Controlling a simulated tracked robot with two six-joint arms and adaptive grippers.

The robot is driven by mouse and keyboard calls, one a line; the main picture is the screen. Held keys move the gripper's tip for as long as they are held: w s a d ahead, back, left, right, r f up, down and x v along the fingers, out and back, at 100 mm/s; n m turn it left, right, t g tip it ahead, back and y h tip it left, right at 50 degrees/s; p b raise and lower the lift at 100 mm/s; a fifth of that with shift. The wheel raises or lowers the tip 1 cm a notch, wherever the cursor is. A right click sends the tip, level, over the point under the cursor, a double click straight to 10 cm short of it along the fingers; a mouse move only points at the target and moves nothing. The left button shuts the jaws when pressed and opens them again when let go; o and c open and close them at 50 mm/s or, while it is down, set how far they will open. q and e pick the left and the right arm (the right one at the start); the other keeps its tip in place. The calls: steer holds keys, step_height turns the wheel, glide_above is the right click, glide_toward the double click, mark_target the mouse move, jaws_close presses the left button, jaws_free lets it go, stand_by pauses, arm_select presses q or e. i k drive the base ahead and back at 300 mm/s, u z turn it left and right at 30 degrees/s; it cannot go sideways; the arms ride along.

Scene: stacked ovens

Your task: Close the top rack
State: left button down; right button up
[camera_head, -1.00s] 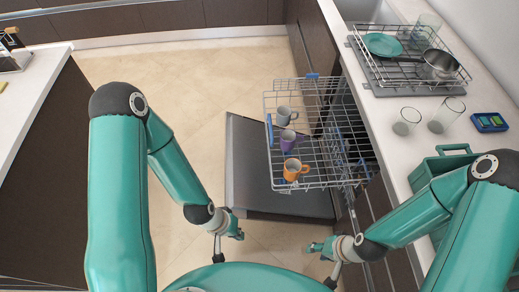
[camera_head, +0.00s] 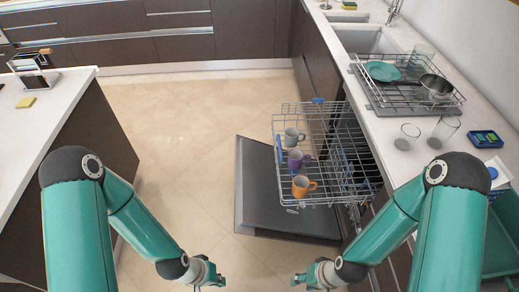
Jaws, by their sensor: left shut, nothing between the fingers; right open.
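The top rack (camera_head: 345,150) is a wire rack pulled out of the dishwasher on the right, above its lowered dark door (camera_head: 270,205). Along its left side stand a grey mug (camera_head: 291,137), a purple mug (camera_head: 295,158) and an orange mug (camera_head: 300,187). My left gripper (camera_head: 218,283) is at the bottom, left of the door and apart from the rack, shut and empty. My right gripper (camera_head: 300,280) is at the bottom, nearer than the rack and apart from it, open. The lower edge of the picture partly cuts off both grippers.
The right counter (camera_head: 468,138) carries a dish rack (camera_head: 385,97) with a plate and a pot, two glasses (camera_head: 407,137), and a blue sponge tray (camera_head: 486,138). A green crate (camera_head: 500,240) is at lower right. Another counter (camera_head: 50,105) stands left. The tiled floor between is open.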

mark_target(278, 135)
steer(key=u, duration=0.1)
steer(key=i, duration=1.05)
steer(key=z, duration=1.2)
steer(key=k, duration=0.85)
steer(key=i, duration=0.85)
steer(key=u, duration=0.1)
